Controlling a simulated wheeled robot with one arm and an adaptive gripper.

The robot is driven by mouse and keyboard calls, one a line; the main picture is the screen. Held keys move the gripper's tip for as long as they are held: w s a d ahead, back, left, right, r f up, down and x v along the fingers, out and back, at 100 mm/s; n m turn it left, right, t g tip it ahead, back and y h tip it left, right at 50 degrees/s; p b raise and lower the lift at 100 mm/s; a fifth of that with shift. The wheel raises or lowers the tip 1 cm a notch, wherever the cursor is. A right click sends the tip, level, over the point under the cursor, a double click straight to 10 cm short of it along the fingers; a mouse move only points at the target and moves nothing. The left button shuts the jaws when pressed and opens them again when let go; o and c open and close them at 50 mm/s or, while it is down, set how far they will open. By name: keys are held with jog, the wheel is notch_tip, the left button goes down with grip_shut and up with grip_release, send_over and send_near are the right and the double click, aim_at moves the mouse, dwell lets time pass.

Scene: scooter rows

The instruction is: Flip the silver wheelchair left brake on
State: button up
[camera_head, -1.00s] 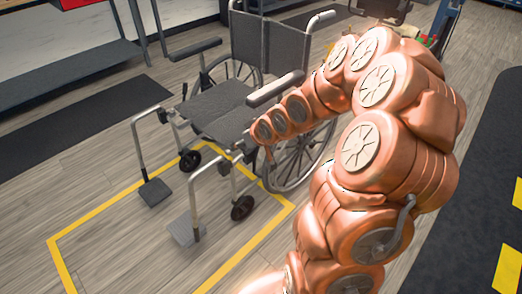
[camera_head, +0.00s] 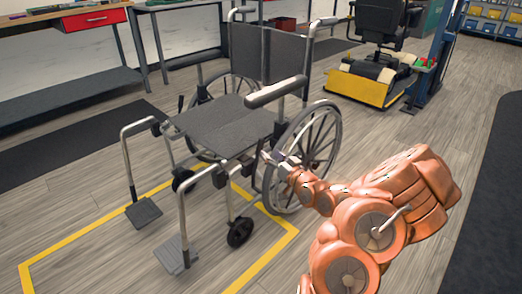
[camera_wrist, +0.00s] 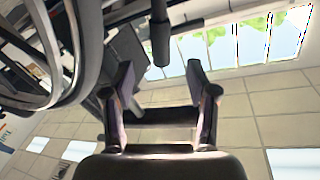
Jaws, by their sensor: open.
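The silver wheelchair (camera_head: 225,126) stands at the middle left in the head view, with its footrests toward the lower left. Its near large wheel (camera_head: 333,146) also fills the upper left of the wrist view (camera_wrist: 84,62). My gripper (camera_head: 270,157) is beside the front of that wheel, below the armrest. In the wrist view my gripper (camera_wrist: 160,75) is open with nothing between its fingers. A dark rod with a rounded end, seemingly the brake lever (camera_wrist: 160,38), hangs into view just beyond and between the fingertips. In the head view this lever is not clearly distinguishable near my gripper.
Yellow floor tape (camera_head: 92,236) runs around the wheelchair's front. A workbench with a red drawer (camera_head: 92,20) stands at the back left. A mobility scooter (camera_head: 372,75) stands behind at the right.

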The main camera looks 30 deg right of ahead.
aim_at(263, 148)
jog(key=shift+w+a+b, duration=0.15)
jog(key=shift+w+b, duration=0.85)
jog(key=shift+w, duration=2.65)
grip_shut()
